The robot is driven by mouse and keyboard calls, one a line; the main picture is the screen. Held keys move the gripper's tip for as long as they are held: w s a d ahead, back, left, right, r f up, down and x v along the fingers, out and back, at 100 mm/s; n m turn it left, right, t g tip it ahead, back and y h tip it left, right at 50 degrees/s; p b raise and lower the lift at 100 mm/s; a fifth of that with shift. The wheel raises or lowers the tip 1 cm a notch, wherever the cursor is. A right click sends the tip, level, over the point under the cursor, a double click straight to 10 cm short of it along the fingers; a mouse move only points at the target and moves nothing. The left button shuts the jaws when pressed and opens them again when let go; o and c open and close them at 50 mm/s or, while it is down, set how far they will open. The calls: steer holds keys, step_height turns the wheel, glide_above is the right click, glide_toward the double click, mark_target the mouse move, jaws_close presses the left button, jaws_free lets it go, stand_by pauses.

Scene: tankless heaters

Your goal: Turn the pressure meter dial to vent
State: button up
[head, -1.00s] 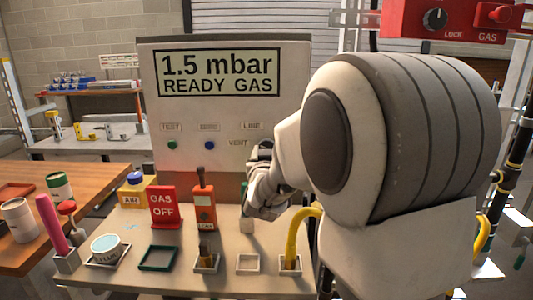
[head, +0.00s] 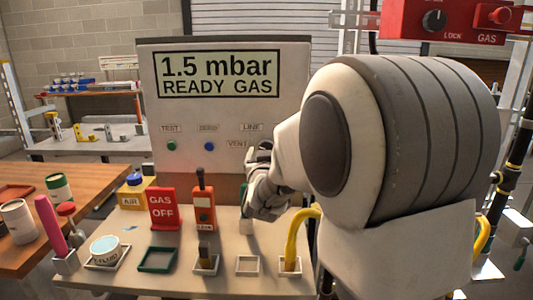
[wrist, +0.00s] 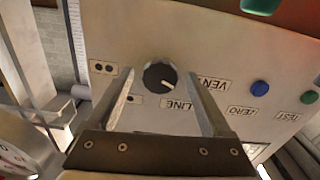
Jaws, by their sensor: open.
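The pressure meter (head: 230,105) is a grey panel whose screen reads "1.5 mbar READY GAS". Its black dial (wrist: 160,77) with a pale pointer line shows in the wrist view, between the LINE and VENT labels and a dotted label. The pointer is turned toward the side of the LINE and VENT labels; which one it marks I cannot tell. My gripper (wrist: 165,98) is open, with one finger on each side of the dial and gaps to both. In the head view my gripper (head: 262,155) is at the panel's lower right, and my arm hides the dial.
A green button (head: 171,146) and a blue button (head: 209,146) sit left on the panel. The bench in front holds a red GAS OFF sign (head: 163,209), an orange detector (head: 203,210), a yellow AIR block (head: 133,192) and a yellow hose (head: 298,235).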

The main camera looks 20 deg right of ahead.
steer(key=b+v, duration=0.4)
steer(key=v, duration=1.3)
steer(key=shift+s, duration=0.2)
steer(key=shift+a, duration=0.1)
